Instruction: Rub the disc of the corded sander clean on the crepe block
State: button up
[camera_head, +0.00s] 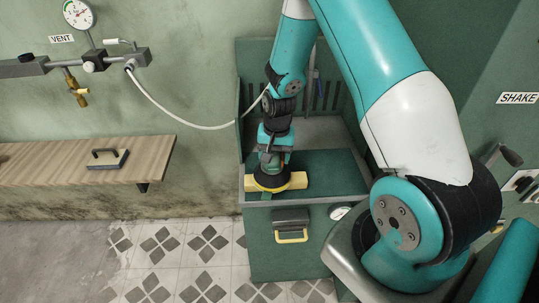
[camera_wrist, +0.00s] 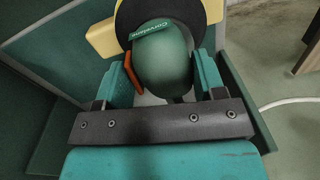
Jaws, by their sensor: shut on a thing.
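The corded sander (camera_head: 272,169) is a green-bodied tool with a dark round pad; in the wrist view its rounded body (camera_wrist: 168,62) shows a label and an orange lever. My gripper (camera_head: 275,156) is shut on the body, one finger on each side, and it also shows in the wrist view (camera_wrist: 164,78). The pale yellow crepe block (camera_head: 298,181) lies near the front edge of the green bench, and its end (camera_wrist: 102,38) shows beside the pad in the wrist view. The pad sits over the block and hides its middle. I cannot tell whether they touch.
The green bench (camera_head: 335,179) has raised back and side panels around it. A white hose (camera_head: 165,112) runs from the wall valve towards the bench. A wooden shelf (camera_head: 60,166) with a handled block (camera_head: 108,158) is at left. Tiled floor lies open in front.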

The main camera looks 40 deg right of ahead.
jog(key=shift+r, duration=0.1)
notch_tip(320, 180, up, 9)
jog(key=p, duration=0.7)
dwell(0.7)
